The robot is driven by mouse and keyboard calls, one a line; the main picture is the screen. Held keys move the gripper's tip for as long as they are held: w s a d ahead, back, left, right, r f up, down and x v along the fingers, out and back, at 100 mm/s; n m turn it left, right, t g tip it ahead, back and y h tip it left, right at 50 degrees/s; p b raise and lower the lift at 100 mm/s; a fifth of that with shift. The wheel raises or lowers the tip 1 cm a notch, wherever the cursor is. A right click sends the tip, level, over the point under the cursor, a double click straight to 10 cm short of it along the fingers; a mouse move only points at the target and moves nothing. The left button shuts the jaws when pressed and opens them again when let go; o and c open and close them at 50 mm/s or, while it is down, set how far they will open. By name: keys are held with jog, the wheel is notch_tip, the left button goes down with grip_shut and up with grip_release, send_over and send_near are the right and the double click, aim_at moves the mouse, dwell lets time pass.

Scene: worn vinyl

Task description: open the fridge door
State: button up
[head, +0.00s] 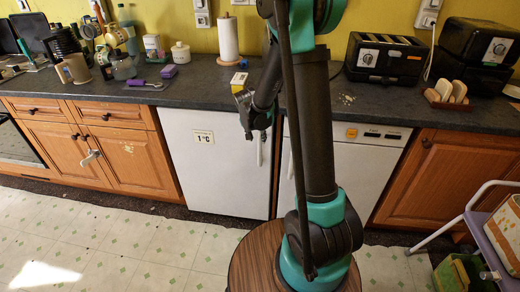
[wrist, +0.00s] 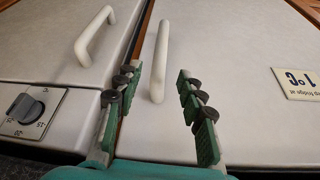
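The white fridge door (head: 212,160) is shut under the counter in the head view. It carries a "1°C" label (head: 203,137), which shows upside down in the wrist view (wrist: 298,83). Its white upright bar handle (head: 260,148) is near the door's right edge. In the wrist view the handle (wrist: 161,50) shows between the two fingers of my gripper (wrist: 158,76). The fingers are apart and neither visibly touches the handle. In the head view my gripper (head: 256,122) is at the handle's upper end, pointing down.
A second white appliance (head: 345,165) with its own handle (wrist: 95,34) and a dial (wrist: 25,107) adjoins the fridge. The floor before the fridge is clear.

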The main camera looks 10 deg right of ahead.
aim_at(259, 146)
jog(key=x, duration=0.9)
jog(key=shift+w+f, duration=0.15)
jog(key=shift+f, duration=0.1)
grip_shut()
